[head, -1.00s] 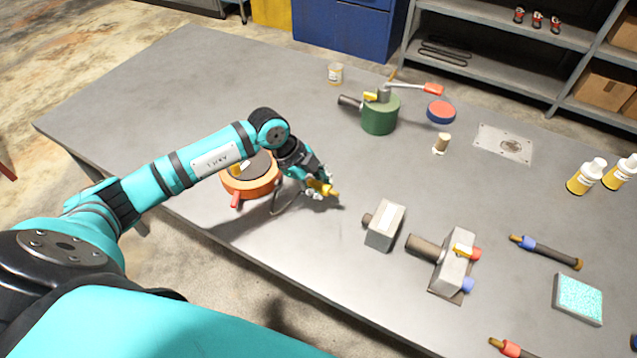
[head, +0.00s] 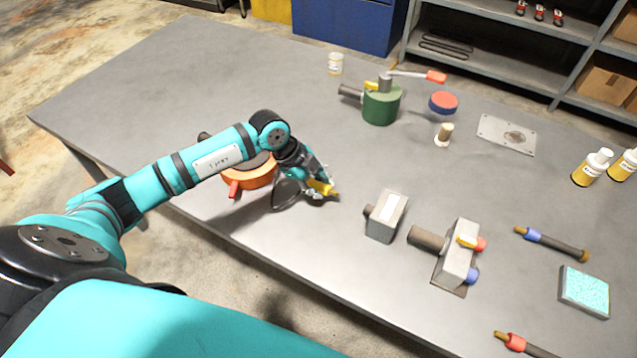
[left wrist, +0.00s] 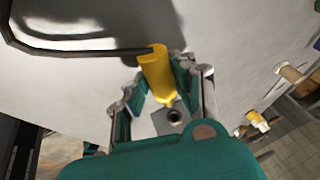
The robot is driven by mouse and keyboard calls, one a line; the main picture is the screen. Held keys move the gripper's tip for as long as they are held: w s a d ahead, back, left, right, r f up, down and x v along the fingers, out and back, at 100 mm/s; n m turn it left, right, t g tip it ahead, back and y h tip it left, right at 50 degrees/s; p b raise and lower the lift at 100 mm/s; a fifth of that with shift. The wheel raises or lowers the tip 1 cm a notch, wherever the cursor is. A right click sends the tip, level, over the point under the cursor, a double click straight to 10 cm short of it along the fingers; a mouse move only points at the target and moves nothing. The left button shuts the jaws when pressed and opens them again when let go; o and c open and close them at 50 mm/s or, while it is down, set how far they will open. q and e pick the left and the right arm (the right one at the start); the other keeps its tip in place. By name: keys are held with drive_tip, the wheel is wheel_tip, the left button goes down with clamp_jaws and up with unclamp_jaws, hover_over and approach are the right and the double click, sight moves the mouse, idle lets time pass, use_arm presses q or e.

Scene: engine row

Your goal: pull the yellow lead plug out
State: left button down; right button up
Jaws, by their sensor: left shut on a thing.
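My left gripper (head: 320,186) is shut on the yellow plug (head: 322,188), above the table to the left of a small grey block. In the left wrist view the yellow plug (left wrist: 157,74) sits between the fingers (left wrist: 158,85), with a dark lead at its wide end and its narrow tip facing a grey block with a round dark hole (left wrist: 173,116). In the head view a clear gap separates the plug from the grey block (head: 391,215) with its dark stub. The lead (head: 287,192) loops beside the orange round housing (head: 250,178), partly hidden by my arm. My right gripper is out of view.
A larger grey block (head: 457,255) with red, blue and yellow fittings stands further right. A green cylinder (head: 382,105) with a red-handled lever stands behind. Blue-banded (head: 552,243) and red-banded (head: 518,343) rods lie on the right. The table's back left (head: 180,75) is clear.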

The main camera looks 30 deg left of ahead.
use_arm(q)
drive_tip(key=shift+f+b, duration=0.7)
drive_tip(key=shift+f, duration=0.55)
drive_tip(key=c, duration=1.3)
unclamp_jaws()
drive_tip(key=shift+r, duration=0.1)
drive_tip(key=shift+r+p, duration=0.25)
drive_tip(key=shift+p, duration=0.3)
clamp_jaws()
